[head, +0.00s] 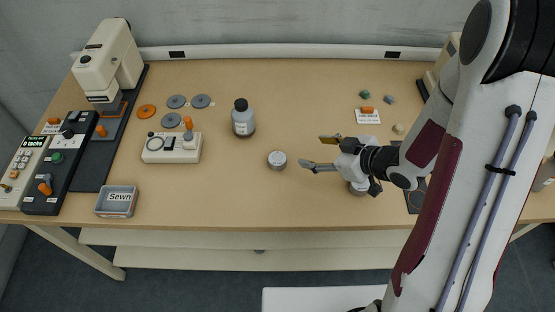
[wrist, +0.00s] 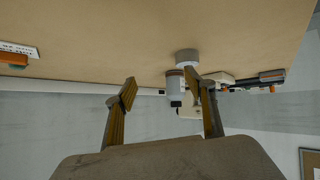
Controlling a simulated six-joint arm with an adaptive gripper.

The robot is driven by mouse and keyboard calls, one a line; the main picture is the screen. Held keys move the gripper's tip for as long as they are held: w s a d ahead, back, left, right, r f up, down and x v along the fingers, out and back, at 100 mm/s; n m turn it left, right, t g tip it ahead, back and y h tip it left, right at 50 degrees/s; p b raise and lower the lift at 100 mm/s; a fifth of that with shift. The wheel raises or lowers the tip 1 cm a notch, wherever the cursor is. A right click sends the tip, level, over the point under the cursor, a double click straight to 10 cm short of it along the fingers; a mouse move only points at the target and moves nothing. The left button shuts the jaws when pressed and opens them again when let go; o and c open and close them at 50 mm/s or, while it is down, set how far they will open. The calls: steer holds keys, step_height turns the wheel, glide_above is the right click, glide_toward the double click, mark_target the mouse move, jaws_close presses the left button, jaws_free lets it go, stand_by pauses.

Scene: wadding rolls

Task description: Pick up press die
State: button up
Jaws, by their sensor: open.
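No thing here is labelled press die, and I cannot tell for sure which one it is. A short round grey metal piece (head: 277,160) stands upright on the middle of the table. It also shows in the wrist view (wrist: 187,57), beyond the right finger. My gripper (head: 317,152) is open and empty, pointing left, to the right of this piece and apart from it. In the wrist view both fingers of my gripper (wrist: 161,84) are spread with nothing between them. Another round piece (head: 357,189) is partly hidden under my wrist.
A dark-capped bottle (head: 243,118) stands behind and left of the round piece. Grey discs (head: 171,120), an orange disc (head: 146,111), a switch box (head: 172,148), a "Sewn" tray (head: 117,201) and a machine (head: 108,62) occupy the left. An orange-handled item (head: 367,114) lies back right.

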mark_target(278, 158)
steer(key=a, duration=0.1)
steer(key=s+a+f+y, duration=0.1)
steer(key=s+a+y, duration=0.1)
steer(key=shift+s+f+g, duration=0.15)
steer(key=shift+f+g, duration=0.1)
steer(key=shift+g, duration=0.05)
steer(key=shift+s+a+y, duration=0.35)
steer(key=shift+y, duration=0.05)
steer(key=shift+f, duration=0.1)
steer(key=shift+x, duration=1.3)
steer(key=shift+w, duration=0.1)
steer(key=shift+x, duration=2.55)
steer(key=shift+w, duration=0.15)
steer(key=c, duration=1.4)
